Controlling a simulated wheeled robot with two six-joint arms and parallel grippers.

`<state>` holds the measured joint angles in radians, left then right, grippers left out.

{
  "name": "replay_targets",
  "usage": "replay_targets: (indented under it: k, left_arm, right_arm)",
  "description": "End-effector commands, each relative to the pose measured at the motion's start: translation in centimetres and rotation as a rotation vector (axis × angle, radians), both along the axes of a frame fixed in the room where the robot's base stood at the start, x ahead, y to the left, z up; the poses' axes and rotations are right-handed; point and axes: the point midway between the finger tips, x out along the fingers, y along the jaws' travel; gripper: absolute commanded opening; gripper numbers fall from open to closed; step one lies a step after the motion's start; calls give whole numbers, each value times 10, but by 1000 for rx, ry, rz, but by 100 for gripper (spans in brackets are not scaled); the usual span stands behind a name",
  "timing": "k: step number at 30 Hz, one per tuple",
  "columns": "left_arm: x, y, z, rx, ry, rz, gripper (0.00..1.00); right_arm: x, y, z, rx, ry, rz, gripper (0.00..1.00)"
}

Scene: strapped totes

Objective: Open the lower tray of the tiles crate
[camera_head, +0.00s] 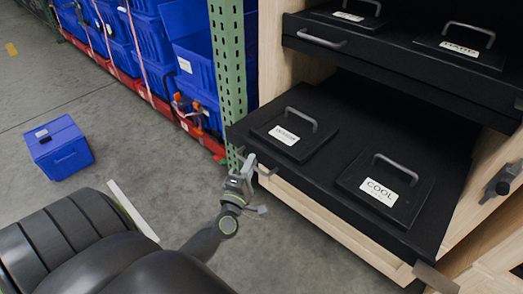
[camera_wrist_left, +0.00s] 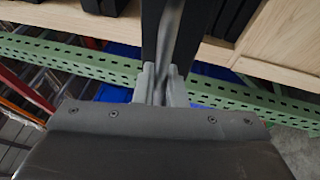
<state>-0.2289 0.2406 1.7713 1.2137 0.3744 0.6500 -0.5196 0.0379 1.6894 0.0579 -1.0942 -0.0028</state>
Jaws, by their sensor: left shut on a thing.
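The lower tray (camera_head: 345,115) is a black drawer in a light wood cabinet. It stands well out past the upper tray (camera_head: 390,60). Two black lids with grey handles lie on it, one labelled COOL (camera_head: 378,190). My left gripper (camera_head: 248,168) is at the tray's front left corner, shut on the grey front handle (camera_head: 264,171). In the left wrist view the fingers (camera_wrist_left: 161,85) close around this grey bar (camera_wrist_left: 170,40). The fingers hide part of the handle. I do not see my right gripper.
A green perforated post (camera_head: 228,75) stands close behind my left gripper. Blue totes (camera_head: 150,35) fill a red rack at the back left. A lone blue box (camera_head: 58,148) sits on the grey floor. The floor before the tray is clear.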

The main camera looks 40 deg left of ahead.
Motion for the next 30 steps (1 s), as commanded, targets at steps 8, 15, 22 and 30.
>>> replay_targets:
  k: [8, 15, 22, 30]
  left_arm:
    - [-30, 2, -1, 0, 3, 0, 0]
    - [-36, 3, -1, 0, 2, 0, 0]
    - [-35, 3, -1, 0, 3, 0, 0]
    - [-35, 3, -1, 0, 2, 0, 32]
  right_arm:
    - [0, 0, 1, 0, 2, 0, 0]
    - [0, 0, 1, 1, 4, 0, 0]
    - [0, 0, 1, 1, 3, 0, 0]
    - [0, 0, 1, 1, 2, 0, 0]
